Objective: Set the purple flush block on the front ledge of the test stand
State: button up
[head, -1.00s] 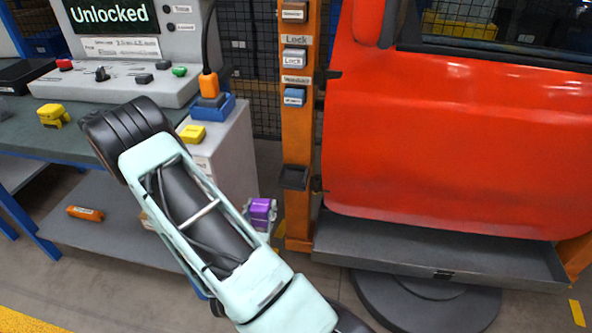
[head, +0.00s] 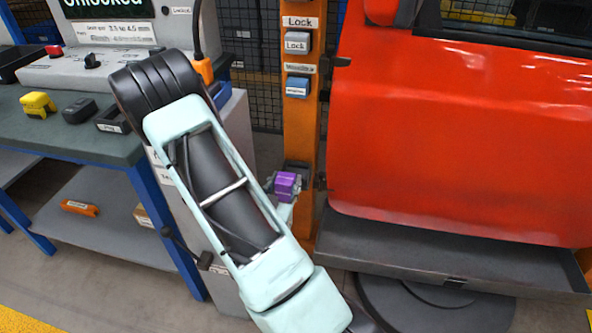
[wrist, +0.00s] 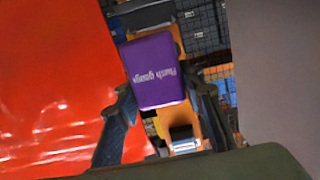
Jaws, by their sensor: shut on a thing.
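The purple flush block (head: 286,186) is held in my gripper (wrist: 163,92), beside the orange post (head: 299,125) of the test stand. In the wrist view the block (wrist: 157,70) sits between both fingers, its "Flush gauge" label upside down. The small dark front ledge (head: 304,172) on the post shows just behind and above the block in the head view. The block covers part of it, and I cannot tell whether they touch.
The red door (head: 450,140) stands right of the post, above a grey tray (head: 430,255). Lock and window buttons (head: 297,42) sit higher on the post. The workbench (head: 85,140) at left carries a yellow block (head: 38,104) and dark blocks.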

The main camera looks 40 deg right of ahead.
jog(key=x, duration=0.4)
jog(key=r+x, duration=0.1)
jog(key=x, duration=0.3)
jog(key=r+b+x, duration=0.1)
jog(key=x, duration=0.4)
jog(key=shift+w+d, duration=0.1)
jog(key=shift+d, duration=0.05)
jog(key=shift+f+b, duration=0.7)
jog(key=shift+f, duration=0.95)
jog(key=shift+f, duration=0.1)
jog(key=shift+f, duration=0.1)
jog(key=o, duration=1.3)
jog(key=shift+a, duration=0.3)
jog(key=p+v, duration=0.1)
jog(key=v, duration=1)
jog(key=shift+s+a+r+p, duration=0.2)
jog(key=shift+s+p, duration=0.1)
jog(key=shift+s, duration=0.1)
